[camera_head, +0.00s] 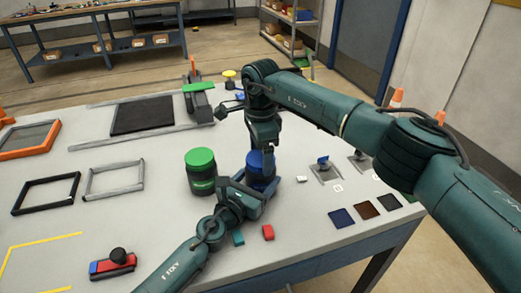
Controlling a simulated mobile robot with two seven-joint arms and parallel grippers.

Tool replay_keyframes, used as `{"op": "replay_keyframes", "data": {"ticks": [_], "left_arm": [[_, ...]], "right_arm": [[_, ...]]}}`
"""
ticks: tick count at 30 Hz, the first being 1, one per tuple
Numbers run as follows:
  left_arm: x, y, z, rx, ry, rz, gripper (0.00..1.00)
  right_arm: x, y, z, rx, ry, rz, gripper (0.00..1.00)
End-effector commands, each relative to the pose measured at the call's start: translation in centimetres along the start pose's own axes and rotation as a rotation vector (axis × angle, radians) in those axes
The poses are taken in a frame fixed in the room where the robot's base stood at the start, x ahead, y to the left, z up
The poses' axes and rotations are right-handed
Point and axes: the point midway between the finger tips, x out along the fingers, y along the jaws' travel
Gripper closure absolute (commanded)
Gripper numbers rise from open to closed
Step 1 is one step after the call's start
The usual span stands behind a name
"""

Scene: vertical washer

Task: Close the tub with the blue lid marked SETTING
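A tub with a blue lid (258,161) stands on the table near the middle of the head view. Any lettering on the lid is hidden or too small to read. My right gripper (262,148) points down from above, right at the blue lid. Its fingertips are partly hidden, so I cannot tell whether they grip the lid. My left gripper (247,190) comes in low from the front and lies at the lower part of this tub. I cannot tell whether its fingers are closed on it. A dark tub with a green lid (201,160) stands upright just left.
Small metal fixtures (324,170) and dark square pads (341,218) lie to the right. Empty frames (114,178) and a black mat (142,115) lie to the left.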

Motion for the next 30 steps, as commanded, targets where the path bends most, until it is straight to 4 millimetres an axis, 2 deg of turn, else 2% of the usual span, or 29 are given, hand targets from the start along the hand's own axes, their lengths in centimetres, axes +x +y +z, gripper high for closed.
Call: {"op": "replay_keyframes", "data": {"ticks": [2,15,19,23,30], "left_arm": [[-0.01,-0.02,-0.04,0.0,0.001,0.0,0.94],[-0.01,-0.02,-0.04,0.001,0.001,0.0,0.94],[-0.01,-0.02,-0.04,0.001,0.001,0.0,0.94],[-0.01,-0.02,-0.04,0.001,0.001,0.0,0.94],[-0.01,-0.02,-0.04,0.001,0.001,0.0,0.94]], "right_arm": [[-0.02,0.0,0.01,0.0,0.0,0.0,0.29],[-0.05,0.0,0.01,0.0,0.0,0.0,0.64],[-0.06,-0.01,0.0,0.035,0.0,-0.001,0.64],[-0.05,-0.03,-0.04,0.216,0.001,-0.002,0.64],[0.0,-0.01,-0.05,0.742,0.001,-0.001,0.64]]}}
